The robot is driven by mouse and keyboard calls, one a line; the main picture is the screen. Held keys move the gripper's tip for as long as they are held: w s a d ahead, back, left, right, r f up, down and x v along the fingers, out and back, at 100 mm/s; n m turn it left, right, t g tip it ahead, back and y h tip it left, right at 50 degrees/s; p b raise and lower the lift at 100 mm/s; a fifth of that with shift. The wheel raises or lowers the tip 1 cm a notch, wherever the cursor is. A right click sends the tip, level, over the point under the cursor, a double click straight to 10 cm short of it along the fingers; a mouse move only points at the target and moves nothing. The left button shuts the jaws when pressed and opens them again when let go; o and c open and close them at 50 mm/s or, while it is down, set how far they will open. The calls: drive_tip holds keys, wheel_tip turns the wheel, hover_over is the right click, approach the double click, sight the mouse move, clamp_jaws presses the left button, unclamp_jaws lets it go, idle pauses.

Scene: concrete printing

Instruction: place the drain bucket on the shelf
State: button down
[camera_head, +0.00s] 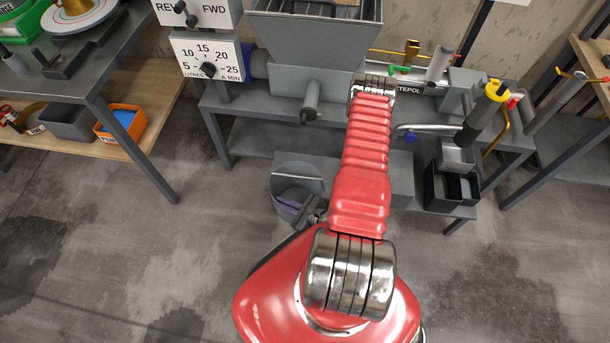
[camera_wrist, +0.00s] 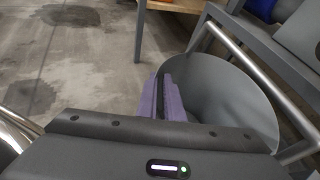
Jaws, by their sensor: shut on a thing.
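The grey drain bucket (camera_head: 284,184) hangs low in front of the hopper stand in the head view, its mouth facing up. It also shows in the wrist view as a wide grey curved wall (camera_wrist: 235,90). My gripper (camera_head: 297,212), with purple finger pads, is shut on the bucket's near side; its pads also show in the wrist view (camera_wrist: 166,100). The fingertips and exact grip point are partly hidden. A low shelf (camera_head: 262,143) of the grey stand lies behind the bucket. A wooden shelf (camera_head: 150,88) runs under the left bench.
An orange bin (camera_head: 120,124) and a grey bin (camera_head: 68,122) sit on the wooden shelf. The bench leg (camera_head: 135,150) stands left of the bucket. Black and grey containers (camera_head: 452,188) stand at the right. The floor at front left is clear.

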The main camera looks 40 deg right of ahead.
drive_tip(key=shift+w+r, duration=0.1)
drive_tip(key=shift+w+d+r, duration=0.1)
drive_tip(key=shift+w+r, duration=0.3)
drive_tip(key=w+a+r+n+g+y, duration=0.1)
drive_tip(key=w+a+r, duration=0.3)
drive_tip(key=r, duration=0.6)
drive_tip(key=w+a+r+n+g+y, duration=0.2)
drive_tip(key=w+a+r+n+y, duration=0.2)
drive_tip(key=w+r, duration=0.3)
drive_tip(key=w+a+r+n+g+y, duration=0.2)
drive_tip(key=w+r, duration=0.3)
drive_tip(key=r, duration=0.8)
drive_tip(key=shift+w+a+r+n, duration=0.25)
drive_tip(key=shift+a+n, duration=0.25)
drive_tip(key=shift+a, duration=0.5)
